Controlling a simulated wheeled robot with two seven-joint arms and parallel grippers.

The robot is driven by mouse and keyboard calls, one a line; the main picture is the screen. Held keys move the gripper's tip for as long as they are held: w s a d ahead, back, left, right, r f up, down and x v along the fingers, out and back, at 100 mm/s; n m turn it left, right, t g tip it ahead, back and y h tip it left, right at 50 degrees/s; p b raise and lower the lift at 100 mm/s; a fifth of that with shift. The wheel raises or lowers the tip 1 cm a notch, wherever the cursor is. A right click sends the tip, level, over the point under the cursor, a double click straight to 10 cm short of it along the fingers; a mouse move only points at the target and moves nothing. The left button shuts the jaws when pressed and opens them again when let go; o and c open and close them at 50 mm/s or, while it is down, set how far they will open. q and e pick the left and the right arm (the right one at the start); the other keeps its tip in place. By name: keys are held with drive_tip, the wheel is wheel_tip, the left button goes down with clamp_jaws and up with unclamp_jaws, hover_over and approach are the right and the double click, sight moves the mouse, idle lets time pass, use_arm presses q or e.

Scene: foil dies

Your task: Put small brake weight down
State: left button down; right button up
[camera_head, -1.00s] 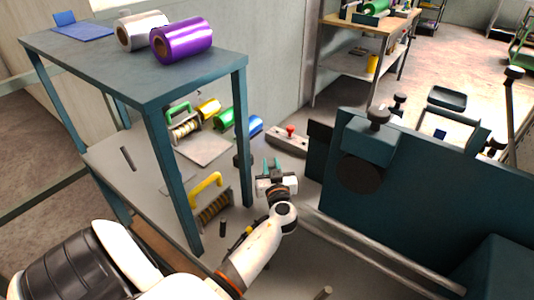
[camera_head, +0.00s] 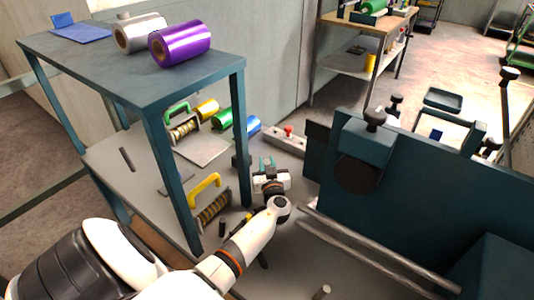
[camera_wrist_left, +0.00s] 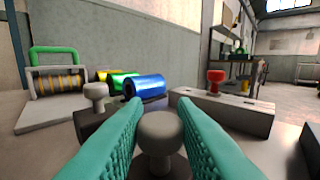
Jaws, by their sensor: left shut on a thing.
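My left gripper (camera_head: 267,163) has teal fingers and is low over the grey surface, to the right of the teal stand's front right leg. In the left wrist view its fingers (camera_wrist_left: 160,115) are shut on the small brake weight, whose round grey knob (camera_wrist_left: 160,131) shows between them. The weight's lower part is mostly hidden, and I cannot tell whether it touches the surface. A second grey knob (camera_wrist_left: 95,96) on a dark block (camera_wrist_left: 92,122) stands just beyond, to the left. My right gripper is not in view.
A long grey block with a red knob (camera_wrist_left: 216,77) lies ahead to the right. Blue (camera_wrist_left: 144,86) and green foil rolls lie behind the dark block. The teal stand's leg (camera_head: 243,140) is close on the left; a big teal machine (camera_head: 420,190) fills the right.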

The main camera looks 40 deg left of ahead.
use_arm(q)
drive_tip(key=c, duration=1.2)
unclamp_jaws()
drive_tip(key=shift+f, duration=0.1)
drive_tip(key=b+v, duration=0.1)
drive_tip(key=v, duration=1)
drive_tip(key=shift+d, duration=0.1)
drive_tip(key=shift+s+d, duration=0.35)
drive_tip(key=shift+d, duration=0.05)
